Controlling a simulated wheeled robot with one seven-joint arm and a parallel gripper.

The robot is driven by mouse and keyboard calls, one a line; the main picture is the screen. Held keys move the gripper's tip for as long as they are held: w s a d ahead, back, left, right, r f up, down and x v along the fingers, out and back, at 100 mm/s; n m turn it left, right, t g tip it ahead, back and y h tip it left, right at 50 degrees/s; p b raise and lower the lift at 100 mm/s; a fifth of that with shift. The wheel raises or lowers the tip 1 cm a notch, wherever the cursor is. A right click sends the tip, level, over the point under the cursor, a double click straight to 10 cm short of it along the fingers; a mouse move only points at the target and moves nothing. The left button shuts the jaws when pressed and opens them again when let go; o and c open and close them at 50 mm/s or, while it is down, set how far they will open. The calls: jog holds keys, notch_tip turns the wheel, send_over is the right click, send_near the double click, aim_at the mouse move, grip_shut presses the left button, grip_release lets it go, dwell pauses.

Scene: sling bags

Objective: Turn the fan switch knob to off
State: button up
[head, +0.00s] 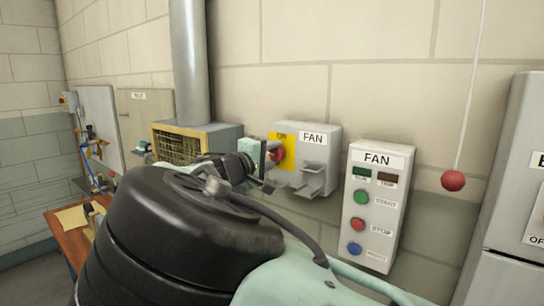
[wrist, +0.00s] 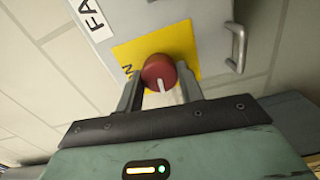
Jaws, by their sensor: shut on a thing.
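The fan switch is a grey box labelled FAN (head: 306,185) on the wall, with a yellow plate (head: 289,158) marked ON at its top. Its round red knob (head: 278,154) shows larger in the wrist view (wrist: 158,70). The white line on the knob points to the bottom of the wrist picture, away from the ON lettering at the left. My gripper (head: 266,157) reaches the knob from the left. In the wrist view, its two dark fingers (wrist: 160,88) are shut on the knob, one on each side. No OFF mark is readable.
A FAN push-button panel (head: 375,205) with green, red and blue buttons is to the right. A red ball (head: 453,181) hangs on a cord beyond it. A grey cabinet (head: 518,190) stands at the far right. A vent box (head: 190,143) with a pipe is at the left.

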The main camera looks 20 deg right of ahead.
jog(key=shift+n, duration=0.6)
jog(key=o, duration=1)
jog(key=b+v, duration=0.6)
jog(key=v, duration=1.1)
jog(key=shift+a, duration=0.2)
jog(key=shift+s, duration=0.1)
